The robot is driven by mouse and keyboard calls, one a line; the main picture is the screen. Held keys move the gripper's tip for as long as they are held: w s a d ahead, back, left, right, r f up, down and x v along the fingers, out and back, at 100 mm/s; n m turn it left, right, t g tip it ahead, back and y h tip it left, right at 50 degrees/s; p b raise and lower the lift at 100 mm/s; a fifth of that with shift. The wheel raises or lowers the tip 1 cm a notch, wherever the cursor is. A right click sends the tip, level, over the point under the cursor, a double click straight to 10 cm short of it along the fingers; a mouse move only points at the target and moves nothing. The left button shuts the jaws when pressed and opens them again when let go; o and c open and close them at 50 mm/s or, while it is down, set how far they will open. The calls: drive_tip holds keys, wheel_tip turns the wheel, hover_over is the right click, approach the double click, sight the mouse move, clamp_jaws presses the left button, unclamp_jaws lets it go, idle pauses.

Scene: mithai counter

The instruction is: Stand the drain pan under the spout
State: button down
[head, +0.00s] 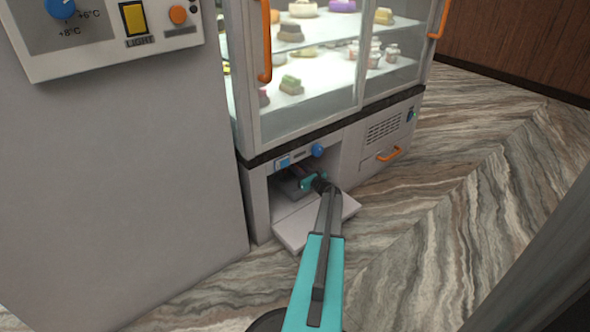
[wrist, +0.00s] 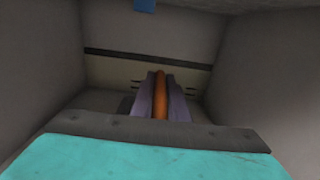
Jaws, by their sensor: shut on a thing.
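My gripper (wrist: 161,97) is low inside the open compartment (head: 258,190) at the base of the display case. Its two grey-purple fingers are shut on an upright-looking orange bar (wrist: 161,92), which seems to be the drain pan's handle. In the head view my teal wrist hides most of what I hold. A dark grey shape (head: 289,187) beside it in the compartment may be the drain pan; its outline is unclear. I cannot make out the spout in either view.
The compartment's pale flap (head: 296,232) lies folded down in front. A blue knob (head: 317,150) sits above the opening, and a grille and orange handle (head: 388,154) are to its right. A grey cabinet (head: 110,190) stands close on the left. The floor at right is clear.

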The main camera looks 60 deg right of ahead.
drive_tip(key=shift+f, duration=0.15)
drive_tip(key=c, duration=1.7)
unclamp_jaws()
drive_tip(key=shift+s+r, duration=0.1)
drive_tip(key=shift+r, duration=0.15)
drive_tip(key=p+v, duration=0.4)
drive_tip(key=v, duration=0.7)
drive_tip(key=shift+s+a, duration=0.2)
drive_tip(key=shift+s, duration=0.15)
drive_tip(key=shift+s, duration=0.1)
